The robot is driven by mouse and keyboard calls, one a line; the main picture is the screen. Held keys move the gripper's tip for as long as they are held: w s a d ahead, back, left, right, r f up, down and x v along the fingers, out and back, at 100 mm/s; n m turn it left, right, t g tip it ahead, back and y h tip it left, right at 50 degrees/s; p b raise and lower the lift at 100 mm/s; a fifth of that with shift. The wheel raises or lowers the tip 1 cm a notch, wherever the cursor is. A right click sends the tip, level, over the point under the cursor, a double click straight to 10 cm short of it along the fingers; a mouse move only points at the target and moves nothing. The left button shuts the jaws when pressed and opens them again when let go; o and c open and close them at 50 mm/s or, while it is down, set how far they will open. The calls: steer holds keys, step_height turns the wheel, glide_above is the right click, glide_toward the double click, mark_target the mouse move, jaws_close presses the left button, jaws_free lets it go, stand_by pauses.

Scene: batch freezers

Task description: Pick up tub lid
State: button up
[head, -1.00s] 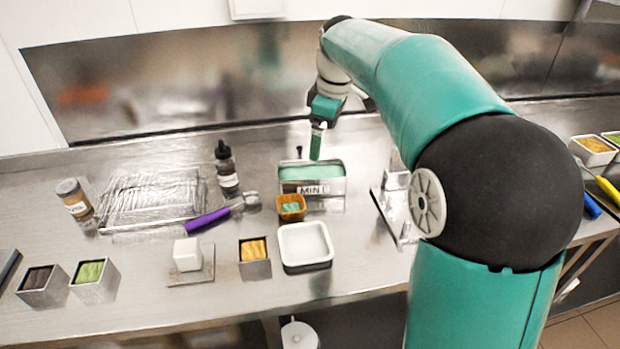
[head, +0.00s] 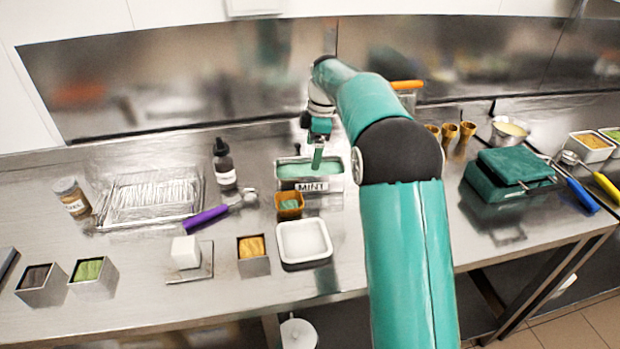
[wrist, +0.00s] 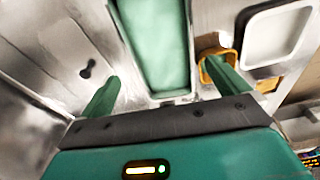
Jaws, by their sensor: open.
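The metal tub labelled MINT (head: 311,186) with a green top surface stands at mid counter; it also shows in the wrist view (wrist: 155,45). My gripper (head: 317,158) is just above it, pointing down. In the wrist view my gripper (wrist: 166,88) is open, with one green finger on each side of the tub's near end and nothing held. A white, square, rimmed piece (head: 304,243) lies in front of the tub; I cannot tell whether it is the tub lid or a shallow dish. It also shows in the wrist view (wrist: 275,35).
A small orange cup (head: 289,205) stands close in front of the tub. A purple-handled scoop (head: 208,218), a dropper bottle (head: 224,167) and a ridged tray (head: 150,198) are to the left. A green box-shaped device (head: 508,172) is to the right.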

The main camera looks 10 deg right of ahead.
mark_target(309, 173)
steer(key=f, duration=0.3)
steer(key=a+f, duration=0.1)
steer(key=f, duration=0.5)
steer(key=shift+s+a, duration=0.1)
steer(key=shift+a, duration=0.05)
steer(key=shift+r, duration=0.15)
steer(key=c, duration=1.3)
